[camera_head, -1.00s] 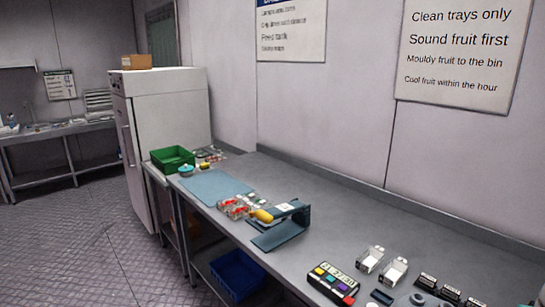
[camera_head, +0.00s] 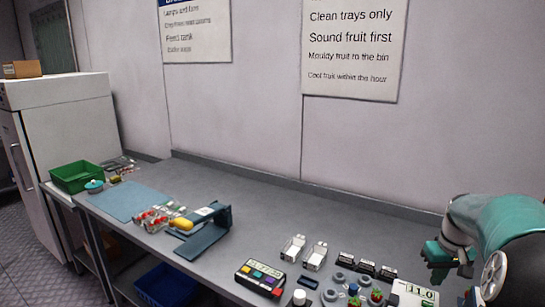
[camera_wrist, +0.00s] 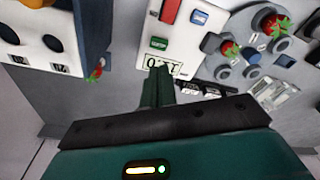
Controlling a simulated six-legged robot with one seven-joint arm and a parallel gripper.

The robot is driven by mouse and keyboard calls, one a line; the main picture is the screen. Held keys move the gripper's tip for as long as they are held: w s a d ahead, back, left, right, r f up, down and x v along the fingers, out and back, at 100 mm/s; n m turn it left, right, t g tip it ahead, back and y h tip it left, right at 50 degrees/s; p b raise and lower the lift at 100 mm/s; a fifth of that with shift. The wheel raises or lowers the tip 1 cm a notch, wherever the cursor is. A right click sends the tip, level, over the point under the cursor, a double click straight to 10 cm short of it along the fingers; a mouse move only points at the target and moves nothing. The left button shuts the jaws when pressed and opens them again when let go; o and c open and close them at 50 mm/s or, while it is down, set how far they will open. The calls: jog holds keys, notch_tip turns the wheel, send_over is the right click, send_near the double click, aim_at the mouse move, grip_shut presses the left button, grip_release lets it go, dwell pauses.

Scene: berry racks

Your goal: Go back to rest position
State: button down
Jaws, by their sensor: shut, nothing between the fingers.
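My gripper (camera_head: 438,252) is at the right edge of the head view, held above the right end of the bench (camera_head: 262,196). In the wrist view my gripper (camera_wrist: 158,80) has its green fingers together with nothing between them. The fingertips appear over or near the white scale (camera_wrist: 185,35), whose display shows digits. The scale also shows in the head view (camera_head: 412,294), partly cut off by the lower edge. My teal arm covers the bench's right end.
Red berries (camera_wrist: 230,50) sit on grey round holders by the scale. A white-and-blue box (camera_wrist: 60,30) stands left in the wrist view. The bench also bears a button panel (camera_head: 260,277), clear punnets (camera_head: 304,253), a teal stand (camera_head: 206,238), a blue mat (camera_head: 128,201) and a green crate (camera_head: 76,177).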

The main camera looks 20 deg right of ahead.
jog(key=shift+r, duration=0.4)
jog(key=w+a+r+n+t+h, duration=0.1)
jog(key=a+r, duration=0.2)
jog(key=a, duration=0.9)
jog(key=w+a+r+n+h, duration=0.15)
jog(key=a+r, duration=0.25)
jog(key=a, duration=0.7)
jog(key=s+a+t+y, duration=0.1)
jog(key=s+a, duration=0.4)
jog(key=a, duration=0.4)
jog(key=s+a+n+t+y, duration=0.1)
jog(key=s+a+t+y, duration=0.1)
jog(key=s+a, duration=0.3)
jog(key=a+f, duration=0.1)
jog(key=a, duration=0.3)
jog(key=shift+a, duration=0.2)
